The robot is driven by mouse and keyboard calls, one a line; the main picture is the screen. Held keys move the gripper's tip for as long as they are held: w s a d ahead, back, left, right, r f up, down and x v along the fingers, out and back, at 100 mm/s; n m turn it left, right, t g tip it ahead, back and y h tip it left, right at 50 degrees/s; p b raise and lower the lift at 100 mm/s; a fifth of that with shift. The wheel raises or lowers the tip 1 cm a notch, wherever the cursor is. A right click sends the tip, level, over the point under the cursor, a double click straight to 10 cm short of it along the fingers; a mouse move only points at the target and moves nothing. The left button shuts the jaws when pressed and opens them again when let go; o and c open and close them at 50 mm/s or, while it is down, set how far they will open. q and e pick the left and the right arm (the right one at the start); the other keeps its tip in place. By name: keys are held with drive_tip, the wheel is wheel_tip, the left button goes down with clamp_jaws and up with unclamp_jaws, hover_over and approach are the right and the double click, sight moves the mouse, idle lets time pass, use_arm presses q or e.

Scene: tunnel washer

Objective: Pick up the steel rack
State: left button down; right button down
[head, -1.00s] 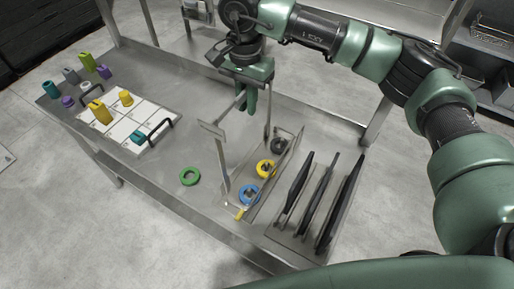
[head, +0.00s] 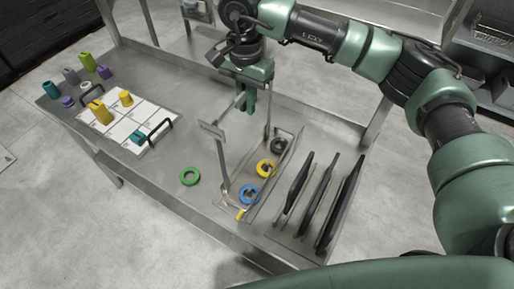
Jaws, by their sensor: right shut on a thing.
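The steel rack (head: 221,160) stands on the metal table, a thin frame with a tall upright, a bar across the top and a low base. A blue ring (head: 249,194), a yellow ring (head: 266,169) and a dark ring (head: 279,146) sit in its base. My right gripper (head: 247,106) points down over the rack, its fingers shut on the rack's top bar. Whether the base touches the table is too fine to tell. My left gripper does not show; a green part of my body crosses the bottom edge.
A green ring (head: 189,176) lies left of the rack. Several dark upright plates (head: 318,203) stand close on its right. The table (head: 165,190) is clear around the green ring.

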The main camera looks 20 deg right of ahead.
idle(0.4)
drive_tip(key=shift+w+r, duration=0.1)
drive_tip(key=shift+r+p, duration=0.45)
drive_tip(key=shift+p, duration=0.25)
wheel_tip(320, 180, up, 9)
drive_tip(key=b, duration=0.3)
wheel_tip(320, 180, up, 11)
drive_tip(key=shift+f, duration=0.2)
drive_tip(key=shift+a, duration=0.1)
